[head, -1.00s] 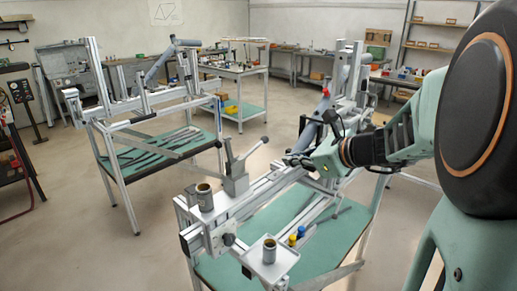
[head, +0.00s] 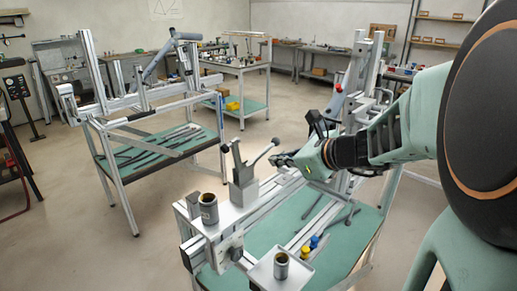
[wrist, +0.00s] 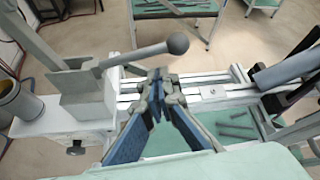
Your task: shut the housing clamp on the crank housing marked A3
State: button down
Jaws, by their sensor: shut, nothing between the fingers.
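The housing clamp is a grey block (head: 243,190) on the near frame's rail, with an upright plate. Its lever ends in a ball knob (head: 275,141) and slopes up to the right. In the wrist view the clamp block (wrist: 82,98) is at left and the ball knob (wrist: 178,43) is above my fingertips. I cannot read an A3 mark or tell the crank housing apart from the block. My gripper (head: 276,160) is shut and empty, close to the knob's right and slightly lower; it also shows in the wrist view (wrist: 158,92). I cannot tell whether it touches the lever.
A dark open-topped cup (head: 208,209) stands on the rail's near end, left of the clamp. Another cup (head: 281,266) sits on a small tray (head: 270,278). Yellow and blue pieces (head: 310,245) are beside it. A second frame stand (head: 125,190) is behind left, with clear floor between.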

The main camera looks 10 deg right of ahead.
jog(key=shift+s+a+r+p, duration=0.1)
jog(key=shift+a+r+p, duration=0.1)
jog(key=shift+r, duration=0.25)
jog(key=shift+a+r+p, duration=0.1)
jog(key=shift+r+p, duration=0.1)
jog(key=shift+r, duration=0.2)
jog(key=shift+b, duration=0.4)
